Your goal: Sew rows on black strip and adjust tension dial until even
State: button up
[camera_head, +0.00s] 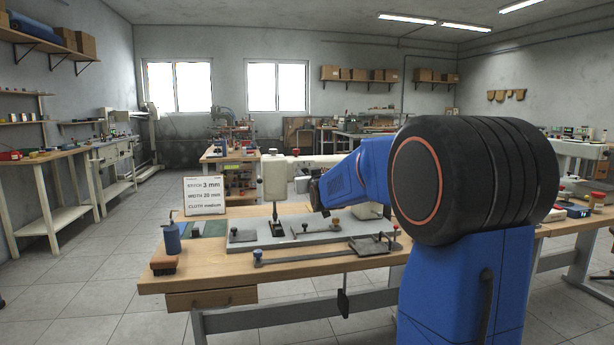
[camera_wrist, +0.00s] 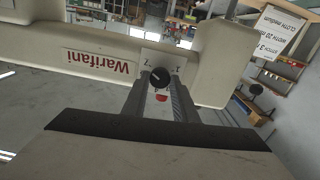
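The white sewing machine (camera_head: 274,178) stands on the wooden bench, its long arm reaching right. In the wrist view its body (camera_wrist: 105,58) shows upside down with red lettering. A round black dial (camera_wrist: 160,77) with a pale pointer sits on a white marked plate (camera_wrist: 161,62). My gripper (camera_wrist: 160,84) points at the dial, its two dark fingers apart on either side of it. I cannot tell whether they touch it. The black strip cannot be made out clearly.
A sign (camera_head: 205,196) reading stitch 3 mm, width 20 mm, cloth medium stands at the bench's back left. A blue bottle (camera_head: 171,238) is at the left edge. A grey plate (camera_head: 300,233) and metal fixture (camera_head: 374,245) lie in front of the machine.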

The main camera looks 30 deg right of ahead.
jog(key=shift+n, duration=0.4)
jog(key=n, duration=0.3)
jog(key=shift+n, duration=2)
jog(key=o, duration=1.1)
jog(key=v, duration=1.7)
jog(key=shift+s, duration=0.25)
